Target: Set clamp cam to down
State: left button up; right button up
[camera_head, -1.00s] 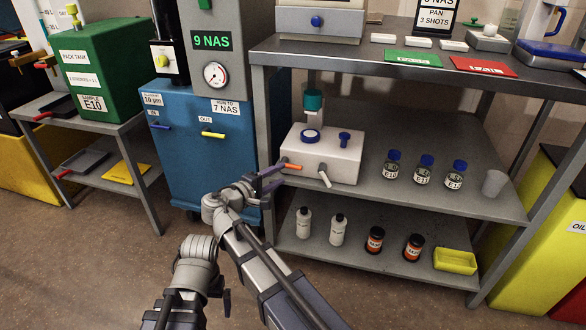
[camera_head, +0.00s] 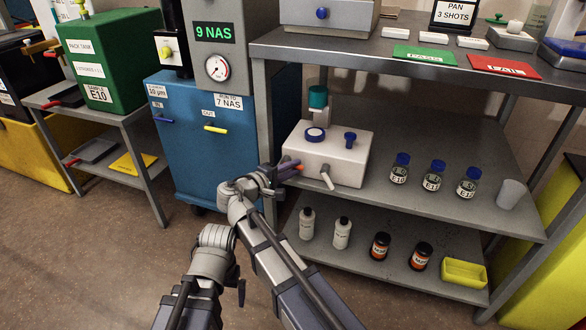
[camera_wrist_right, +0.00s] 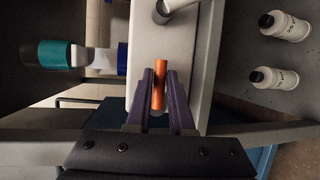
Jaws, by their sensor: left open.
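A white box unit (camera_head: 345,155) stands on the middle shelf of the bench, with blue knobs on top. An orange lever (camera_head: 300,166) sticks out from its front left side; I take it for the clamp cam. My right gripper (camera_head: 288,172) is at this lever and covers most of it. In the right wrist view, the orange lever (camera_wrist_right: 160,85) lies between the two purple fingers (camera_wrist_right: 162,95), which are closed in on it. Its tilt is hard to read. My left gripper (camera_head: 241,288) is low at the left, away from the unit, mostly hidden by its arm.
A pale lever (camera_head: 327,178) sticks out just right of the orange one. Several sample bottles (camera_head: 433,176) and a cup (camera_head: 510,194) stand right on the same shelf. White bottles (camera_head: 307,223) stand below. A blue cabinet (camera_head: 205,140) is left of the bench.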

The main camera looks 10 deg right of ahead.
grip_shut()
dwell(0.3)
jog(key=shift+w+a+f+m+t+y+p, duration=0.2)
jog(key=shift+f+m+y+p, duration=0.25)
jog(key=shift+m+y, duration=0.7)
jog(key=shift+a+f+m+t+y+p, duration=0.15)
jog(key=shift+f+m+t+y+p, duration=0.35)
jog(key=shift+m, duration=1)
jog(key=shift+w+a+f+m+t+y+p, duration=0.2)
jog(key=shift+f+m+y, duration=0.35)
jog(key=shift+m+y, duration=0.7)
jog(key=shift+o, duration=2.4)
grip_release()
jog(key=shift+s+r, duration=0.1)
